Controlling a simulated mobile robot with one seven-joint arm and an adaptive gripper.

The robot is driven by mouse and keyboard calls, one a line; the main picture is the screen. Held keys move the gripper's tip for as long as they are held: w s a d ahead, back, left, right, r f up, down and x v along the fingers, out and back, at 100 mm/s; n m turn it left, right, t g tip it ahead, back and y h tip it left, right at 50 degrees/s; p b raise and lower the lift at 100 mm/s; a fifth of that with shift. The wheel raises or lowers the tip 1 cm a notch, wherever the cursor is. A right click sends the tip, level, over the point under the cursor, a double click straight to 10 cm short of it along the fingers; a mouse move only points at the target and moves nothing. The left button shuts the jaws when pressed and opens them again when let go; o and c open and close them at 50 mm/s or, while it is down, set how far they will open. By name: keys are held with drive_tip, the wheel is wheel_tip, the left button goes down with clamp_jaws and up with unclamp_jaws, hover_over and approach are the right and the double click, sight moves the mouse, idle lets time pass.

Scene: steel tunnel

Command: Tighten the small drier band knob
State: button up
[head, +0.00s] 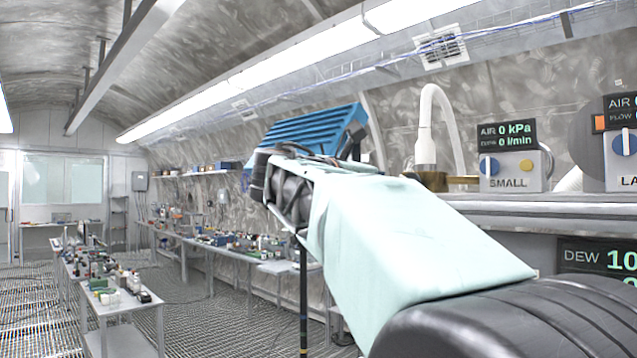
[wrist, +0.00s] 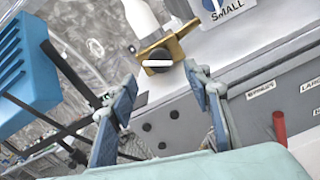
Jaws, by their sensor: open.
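The small drier's band knob (wrist: 158,63) is round and dark with a white bar across its face, seen in the wrist view. It sits on a brass band (wrist: 175,38) at the foot of a white tube (wrist: 140,15). My gripper (wrist: 163,93) is open and empty, its two blue-grey fingers spread below and to either side of the knob in the picture, apart from it. In the head view the white tube (head: 424,118) and brass band (head: 431,180) stand on the shelf. My arm hides the knob and the fingers there.
A red item (wrist: 279,128) hangs at the labelled front. Benches with clutter (head: 215,238) line the tunnel; the grated floor (head: 225,315) has free room.

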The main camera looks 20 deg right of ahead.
drive_tip(key=shift+s+a, duration=0.1)
drive_tip(key=shift+a, duration=0.1)
drive_tip(key=p+x, duration=0.2)
drive_tip(key=x, duration=0.5)
drive_tip(key=shift+d+r, duration=0.1)
drive_tip(key=shift+d, duration=0.15)
idle(0.7)
drive_tip(key=c, duration=1.2)
drive_tip(key=shift+o, duration=0.2)
drive_tip(key=shift+m, duration=0.5)
drive_tip(key=shift+m+b, duration=0.3)
drive_tip(key=shift+b, duration=0.05)
